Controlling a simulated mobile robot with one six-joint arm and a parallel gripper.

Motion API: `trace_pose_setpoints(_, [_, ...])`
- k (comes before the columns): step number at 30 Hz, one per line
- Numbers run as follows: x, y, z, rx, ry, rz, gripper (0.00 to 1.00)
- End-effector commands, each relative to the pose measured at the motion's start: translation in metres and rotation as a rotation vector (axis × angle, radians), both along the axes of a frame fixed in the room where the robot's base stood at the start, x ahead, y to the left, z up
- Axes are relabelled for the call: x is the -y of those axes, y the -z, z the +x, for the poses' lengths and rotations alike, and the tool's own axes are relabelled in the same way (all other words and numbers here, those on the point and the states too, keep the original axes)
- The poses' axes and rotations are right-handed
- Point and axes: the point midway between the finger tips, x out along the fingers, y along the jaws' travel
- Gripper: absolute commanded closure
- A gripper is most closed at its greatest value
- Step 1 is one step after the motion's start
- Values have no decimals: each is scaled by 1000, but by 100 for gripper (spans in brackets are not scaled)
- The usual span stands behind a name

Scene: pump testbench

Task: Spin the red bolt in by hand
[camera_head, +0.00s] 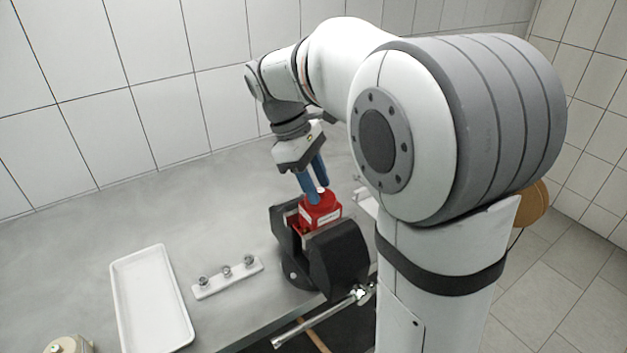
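A red block-shaped part (320,211) with a white label sits clamped in the black vise (338,262) near the table's front edge. My gripper (317,194) points down from above, with its blue fingertips at the top of the red part. A small pale spot shows by the fingertips. I cannot tell whether it is a bolt or part of the red piece. The red bolt is not distinguishable; the fingers may hide it. The fingers look close together, but the gap between the tips is too small to judge.
A white holder (228,278) with 3 metal fittings lies left of the vise. An empty white tray (150,300) is further left. The vise handle (318,316) sticks out past the front edge. The table (120,225) is clear behind the tray.

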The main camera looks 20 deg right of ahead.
Motion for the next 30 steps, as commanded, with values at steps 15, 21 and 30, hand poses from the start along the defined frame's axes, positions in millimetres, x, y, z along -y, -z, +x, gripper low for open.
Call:
trace_pose_setpoints(15, [-1,0,0,0,-1,0,97])
trace_pose_setpoints(21, [-4,0,0,0,-5,1,100])
trace_pose_setpoints(30, [-2,-2,1,-1,68,1,100])
